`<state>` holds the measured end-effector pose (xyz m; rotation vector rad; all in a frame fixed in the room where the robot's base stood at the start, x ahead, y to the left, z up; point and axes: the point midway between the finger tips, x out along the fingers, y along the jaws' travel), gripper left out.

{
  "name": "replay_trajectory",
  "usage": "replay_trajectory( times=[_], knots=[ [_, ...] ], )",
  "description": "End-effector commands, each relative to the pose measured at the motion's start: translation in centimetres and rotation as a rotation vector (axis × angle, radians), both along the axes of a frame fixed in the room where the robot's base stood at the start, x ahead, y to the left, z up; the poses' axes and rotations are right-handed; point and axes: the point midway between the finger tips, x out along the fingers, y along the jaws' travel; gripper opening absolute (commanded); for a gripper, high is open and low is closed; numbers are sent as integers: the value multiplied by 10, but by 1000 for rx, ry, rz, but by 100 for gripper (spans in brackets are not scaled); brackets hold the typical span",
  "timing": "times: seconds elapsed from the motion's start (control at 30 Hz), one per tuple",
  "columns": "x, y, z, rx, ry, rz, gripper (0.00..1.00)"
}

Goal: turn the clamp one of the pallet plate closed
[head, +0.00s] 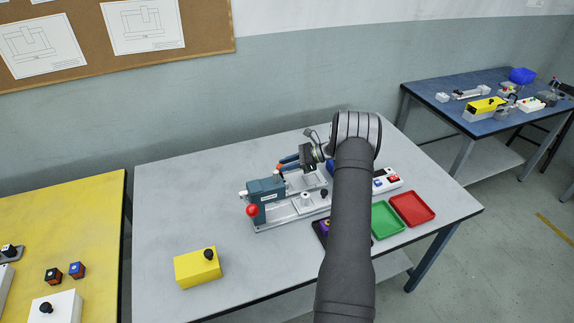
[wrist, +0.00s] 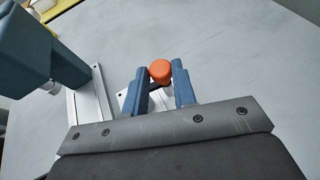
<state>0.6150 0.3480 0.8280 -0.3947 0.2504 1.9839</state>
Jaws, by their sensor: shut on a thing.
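My gripper (head: 283,164) is over the fixture on the grey table, beside the teal gantry head (head: 265,188) with its red ball knob (head: 252,210). In the wrist view my gripper (wrist: 160,82) has its two blue fingers on either side of a clamp's lever with an orange knob (wrist: 160,70). The fingers are shut on this clamp lever, and the orange tip (head: 279,167) also shows in the head view. The metal base with the pallet plate (head: 300,209) lies under the gantry. The clamp's lower part and its pivot are mostly hidden by my gripper.
A yellow block (head: 197,267) with a black knob stands at the front left. A green tray (head: 386,219) and a red tray (head: 411,208) lie right of my arm, near a white button box (head: 388,180). The table's left and back left are clear.

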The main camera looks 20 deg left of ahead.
Motion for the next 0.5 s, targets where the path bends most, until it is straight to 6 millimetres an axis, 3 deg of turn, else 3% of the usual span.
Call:
replay_trajectory(
  times=[0.27, 0.3, 0.4, 0.5],
  knots=[
    [0, 0, 0, 1, 0, 0, 2],
    [0, 0, 0, 1, 0, 0, 27],
    [0, 0, 0, 1, 0, 0, 46],
    [0, 0, 0, 1, 0, 0, 47]
  ],
)
